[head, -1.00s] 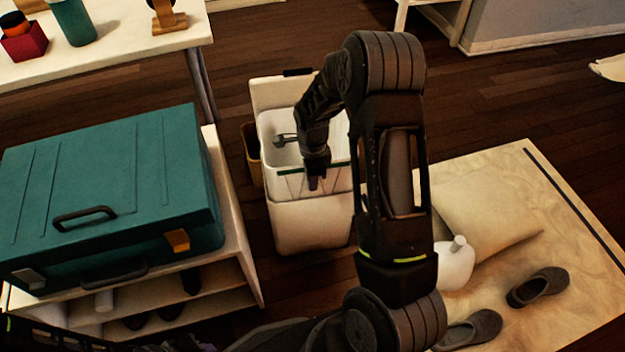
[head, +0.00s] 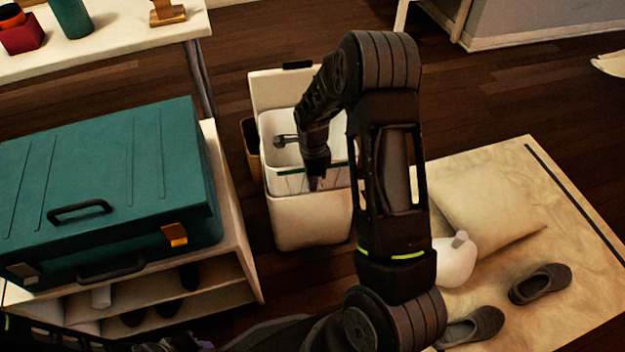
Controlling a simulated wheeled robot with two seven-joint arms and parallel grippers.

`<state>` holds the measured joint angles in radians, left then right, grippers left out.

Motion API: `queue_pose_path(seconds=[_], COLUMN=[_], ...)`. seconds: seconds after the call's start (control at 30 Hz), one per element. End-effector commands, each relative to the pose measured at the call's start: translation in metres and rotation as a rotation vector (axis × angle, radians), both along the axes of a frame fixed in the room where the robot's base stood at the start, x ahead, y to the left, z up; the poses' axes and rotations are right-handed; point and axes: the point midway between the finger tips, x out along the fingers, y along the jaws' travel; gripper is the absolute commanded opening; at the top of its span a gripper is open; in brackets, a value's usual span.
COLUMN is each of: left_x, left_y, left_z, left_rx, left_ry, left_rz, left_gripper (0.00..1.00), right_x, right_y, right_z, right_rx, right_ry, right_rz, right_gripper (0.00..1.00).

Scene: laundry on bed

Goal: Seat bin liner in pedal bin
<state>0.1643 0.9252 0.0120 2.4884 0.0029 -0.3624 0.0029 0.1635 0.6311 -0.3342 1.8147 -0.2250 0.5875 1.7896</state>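The white pedal bin (head: 308,220) stands on the floor in the middle of the head view, its lid (head: 281,90) raised at the back. A pale bin liner (head: 291,182) with a green band along its upper edge shows at the bin's front rim. How far it lies inside is hard to see. My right gripper (head: 316,182) points down at the front rim, its fingertips over the liner's front. The fingers are small and dark, so I cannot tell whether they grip it. My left gripper is out of view.
A teal suitcase (head: 110,190) lies on a low shelf unit (head: 232,215) left of the bin. A brown container (head: 251,145) stands close behind its left side. A cushion (head: 490,205), a white jug (head: 455,262) and dark shoes (head: 540,284) lie to the right.

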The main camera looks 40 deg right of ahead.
Motion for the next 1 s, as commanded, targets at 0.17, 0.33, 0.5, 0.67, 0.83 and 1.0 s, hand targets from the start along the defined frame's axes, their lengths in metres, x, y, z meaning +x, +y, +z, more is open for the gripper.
queue_pose_path(seconds=[0.17,0.33,0.5,0.67,0.83,1.0], left_x=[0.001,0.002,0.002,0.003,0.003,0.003], left_y=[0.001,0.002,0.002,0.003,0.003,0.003], left_z=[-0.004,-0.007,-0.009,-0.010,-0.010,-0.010], left_rx=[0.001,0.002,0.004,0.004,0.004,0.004], left_ry=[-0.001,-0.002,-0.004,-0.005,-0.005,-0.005], left_rz=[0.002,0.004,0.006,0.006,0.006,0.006], left_gripper=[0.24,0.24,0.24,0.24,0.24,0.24], right_x=[0.000,0.000,0.000,0.000,0.000,0.000], right_y=[0.000,0.000,0.000,0.000,0.000,0.000], right_z=[-0.005,-0.010,-0.014,-0.015,-0.016,-0.016], right_rx=[0.000,0.000,0.000,0.000,0.000,0.000], right_ry=[-0.001,-0.001,-0.001,-0.001,0.000,0.000], right_rz=[0.000,0.000,0.000,0.000,0.000,0.000], right_gripper=[0.00,0.00,0.00,0.06,0.20,0.28])
